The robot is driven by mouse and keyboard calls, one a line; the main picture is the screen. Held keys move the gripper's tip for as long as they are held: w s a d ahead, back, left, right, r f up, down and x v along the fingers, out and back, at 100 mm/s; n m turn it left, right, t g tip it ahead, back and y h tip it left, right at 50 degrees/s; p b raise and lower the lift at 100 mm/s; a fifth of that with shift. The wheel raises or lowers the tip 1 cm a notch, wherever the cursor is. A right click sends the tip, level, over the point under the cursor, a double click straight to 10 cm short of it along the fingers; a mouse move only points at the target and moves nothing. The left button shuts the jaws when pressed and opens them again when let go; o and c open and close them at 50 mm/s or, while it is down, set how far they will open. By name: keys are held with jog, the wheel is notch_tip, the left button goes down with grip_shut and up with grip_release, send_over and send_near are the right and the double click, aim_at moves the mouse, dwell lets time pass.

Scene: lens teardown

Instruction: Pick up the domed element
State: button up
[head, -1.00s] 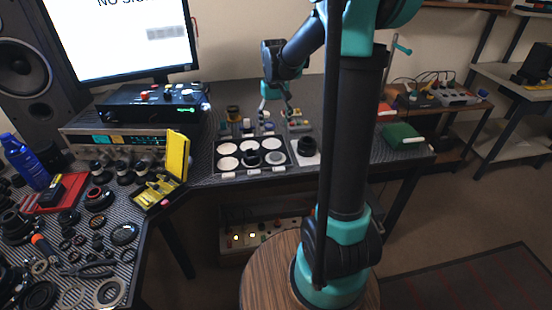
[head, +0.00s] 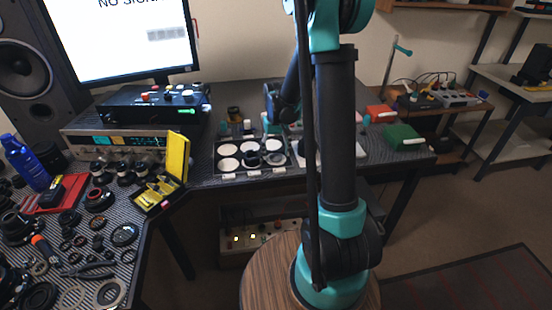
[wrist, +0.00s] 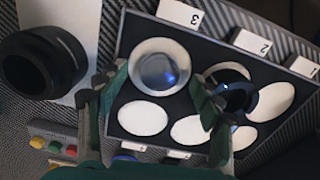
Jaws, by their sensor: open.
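A round clear glass element (wrist: 158,72), which looks like the domed element, sits in the compartment beside label 3 of the black tray (wrist: 124,55). In the head view the tray (head: 216,160) is on the bench, and the element (head: 275,159) lies in its front right compartment. My gripper (wrist: 157,82) is open in the wrist view, with its green-and-black fingers on either side of the element. I cannot tell whether they touch it.
A dark-rimmed lens (wrist: 232,88) sits in the neighbouring compartment by label 2, close to the right finger. The other visible compartments look empty. A black ring (wrist: 40,62) stands on a pale pad beside the tray. Coloured buttons (wrist: 50,145) are near the tray's far side.

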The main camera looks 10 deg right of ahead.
jog(key=shift+f, duration=0.4)
jog(key=c, duration=1.2)
jog(key=shift+c, duration=0.2)
jog(key=shift+r, duration=0.15)
